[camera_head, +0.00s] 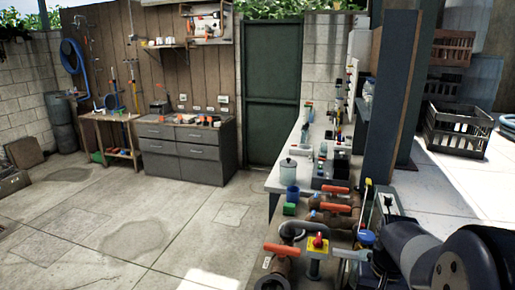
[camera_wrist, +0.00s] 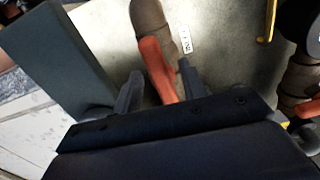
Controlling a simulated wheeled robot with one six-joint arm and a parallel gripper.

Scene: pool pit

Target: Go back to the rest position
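My gripper (camera_wrist: 158,70) shows in the wrist view with its two dark fingers apart. An orange valve handle (camera_wrist: 155,62) on a brown pipe (camera_wrist: 147,17) lies in the gap between them in the picture. I cannot tell whether the handle is between the fingers or below them, and I see no clear grip on it. In the head view my arm comes in at the lower right, beside pipes with orange handles (camera_head: 289,249).
A red knob on a yellow box (camera_head: 317,248) and a blue cup (camera_head: 292,193) are near the pipes. A white bench (camera_head: 272,180) with bottles runs behind.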

